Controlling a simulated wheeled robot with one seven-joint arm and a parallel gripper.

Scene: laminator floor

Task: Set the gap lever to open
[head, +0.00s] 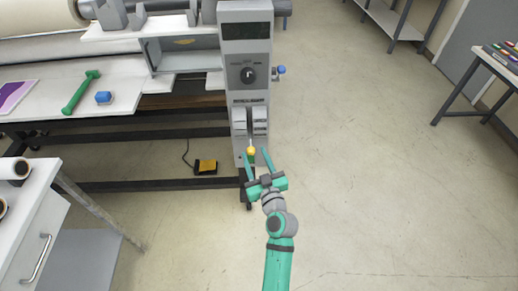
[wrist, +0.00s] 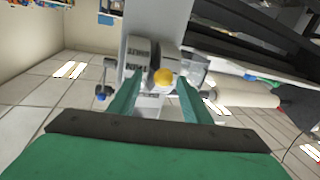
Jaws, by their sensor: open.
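The gap lever (head: 251,150) has a yellow ball knob and sits low on the front of the grey control column (head: 240,90), below two light grey ribbed plates. In the wrist view the yellow knob (wrist: 163,76) shows just beyond my fingertips, between them. My gripper (head: 257,158) is open, with one green finger on each side of the knob in the head view. I cannot tell whether either finger touches it. The lever's shaft is mostly hidden behind the knob in the wrist view.
A dark dial (head: 248,75) and a blue-knobbed handle (head: 281,70) sit higher on the column. A yellow pedal (head: 205,167) is on the floor. Floor to the right is clear.

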